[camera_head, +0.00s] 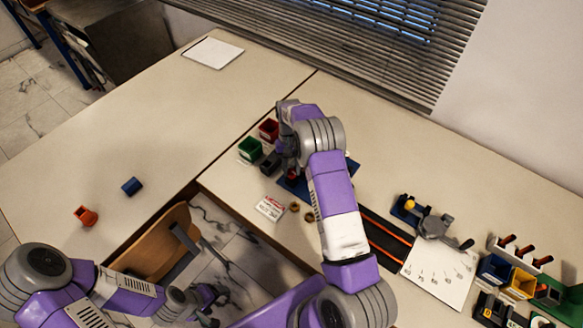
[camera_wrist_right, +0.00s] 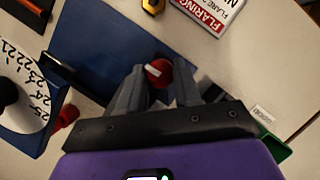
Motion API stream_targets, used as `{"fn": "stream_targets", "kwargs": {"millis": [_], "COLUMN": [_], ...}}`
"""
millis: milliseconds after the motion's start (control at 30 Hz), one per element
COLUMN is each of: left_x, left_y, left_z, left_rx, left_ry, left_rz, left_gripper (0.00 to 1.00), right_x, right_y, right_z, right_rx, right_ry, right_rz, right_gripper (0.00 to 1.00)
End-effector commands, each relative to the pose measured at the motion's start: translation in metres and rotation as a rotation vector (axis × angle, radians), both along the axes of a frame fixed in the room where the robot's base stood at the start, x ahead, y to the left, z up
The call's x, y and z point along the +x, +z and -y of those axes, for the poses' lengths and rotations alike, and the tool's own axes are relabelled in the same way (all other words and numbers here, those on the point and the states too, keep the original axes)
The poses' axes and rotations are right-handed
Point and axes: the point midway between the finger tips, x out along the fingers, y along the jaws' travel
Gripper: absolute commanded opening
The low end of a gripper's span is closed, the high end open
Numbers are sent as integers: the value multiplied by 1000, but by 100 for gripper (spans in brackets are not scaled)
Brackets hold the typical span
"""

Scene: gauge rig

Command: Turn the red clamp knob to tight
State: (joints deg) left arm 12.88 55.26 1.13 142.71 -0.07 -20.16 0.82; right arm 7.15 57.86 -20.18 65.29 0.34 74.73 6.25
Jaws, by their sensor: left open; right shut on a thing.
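The red clamp knob (camera_wrist_right: 158,72), with a pale mark on its top, shows in the right wrist view between the fingertips of my right gripper (camera_wrist_right: 159,80). The fingers are shut on its sides. In the head view my right gripper (camera_head: 289,160) is over the blue plate (camera_head: 290,184), and my own arm hides most of the knob there. The blue plate also fills the left middle of the right wrist view (camera_wrist_right: 95,50). My left gripper (camera_head: 208,303) is open and empty, low at the front, away from the rig.
A sign card (camera_head: 269,208) and brass nuts (camera_head: 308,216) lie near the table edge. Green (camera_head: 251,150) and red (camera_head: 269,130) bins stand beside the rig. The left table is mostly clear.

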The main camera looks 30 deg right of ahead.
Motion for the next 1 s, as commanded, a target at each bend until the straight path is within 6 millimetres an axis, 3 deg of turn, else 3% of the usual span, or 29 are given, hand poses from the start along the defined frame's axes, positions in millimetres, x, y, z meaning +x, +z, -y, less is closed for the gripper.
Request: {"fn": "stream_targets", "kwargs": {"millis": [233,267,333,667,1000], "left_x": [0,0,0,0,0], "left_y": [0,0,0,0,5], "left_z": [0,0,0,0,0], "left_rx": [0,0,0,0,0], "left_ry": [0,0,0,0,0], "left_rz": [0,0,0,0,0], "left_gripper": [78,78,78,78,78], "right_x": [1,1,1,2,21], "right_y": [1,1,0,4,54], "right_z": [0,0,0,1,9], "right_rx": [-1,-1,-1,-1,-1], "right_ry": [-2,-1,-1,0,-1], "right_rz": [3,3,3,3,5], "right_gripper": [3,35,43,43,43]}}
